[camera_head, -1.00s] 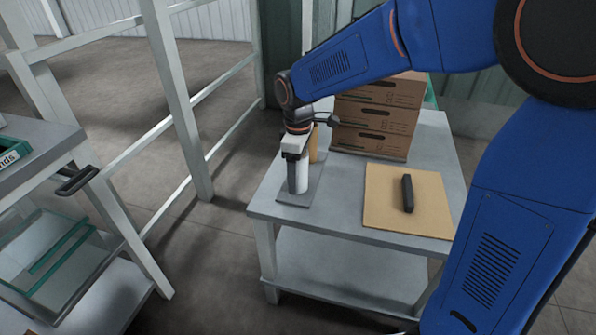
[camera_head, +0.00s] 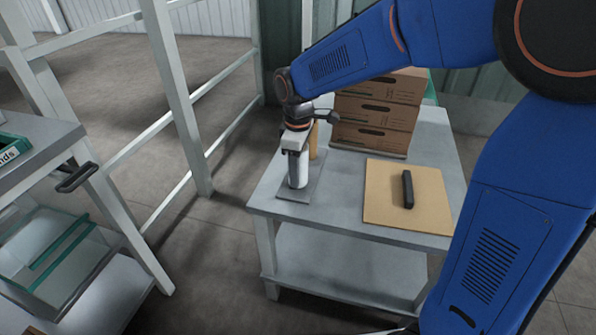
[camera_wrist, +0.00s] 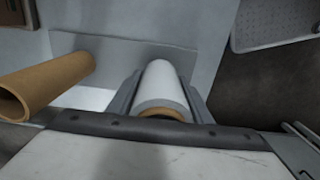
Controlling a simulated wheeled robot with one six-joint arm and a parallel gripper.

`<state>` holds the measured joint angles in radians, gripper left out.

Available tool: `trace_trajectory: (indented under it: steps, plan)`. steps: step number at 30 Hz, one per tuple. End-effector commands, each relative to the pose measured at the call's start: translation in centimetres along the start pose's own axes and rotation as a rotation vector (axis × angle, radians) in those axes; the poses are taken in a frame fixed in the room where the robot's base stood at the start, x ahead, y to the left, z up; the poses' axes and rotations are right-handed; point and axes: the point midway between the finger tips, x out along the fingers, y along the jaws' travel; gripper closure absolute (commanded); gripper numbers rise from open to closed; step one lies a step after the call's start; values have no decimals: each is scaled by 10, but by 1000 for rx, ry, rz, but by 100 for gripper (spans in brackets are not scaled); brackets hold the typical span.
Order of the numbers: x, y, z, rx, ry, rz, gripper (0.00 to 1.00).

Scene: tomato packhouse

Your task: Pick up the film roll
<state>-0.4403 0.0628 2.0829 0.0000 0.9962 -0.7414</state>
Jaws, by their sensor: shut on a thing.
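The film roll (camera_head: 299,172) is a white cylinder standing upright at the left end of the grey table, on a thin grey plate (camera_head: 312,190). My gripper (camera_head: 298,158) is over it from above, its jaws shut on the roll. In the wrist view the white roll (camera_wrist: 161,85) with its brown core end sits between the two fingers (camera_wrist: 160,98). I cannot tell whether the roll's base touches the plate.
A brown cardboard tube (camera_wrist: 45,85) stands close beside the roll; it also shows behind my gripper in the head view (camera_head: 314,140). Stacked cardboard boxes (camera_head: 375,115) are at the back. A tan board (camera_head: 385,205) holds a black object (camera_head: 408,189). White rails (camera_head: 180,100) stand left.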

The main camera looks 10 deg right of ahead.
Motion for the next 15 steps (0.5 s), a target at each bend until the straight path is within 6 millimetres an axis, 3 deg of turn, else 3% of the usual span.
trace_trajectory:
  steps: [5,15]
  plan:
    - [-32,1,-1,0,4,4,73]
    - [-115,0,-1,0,4,4,73]
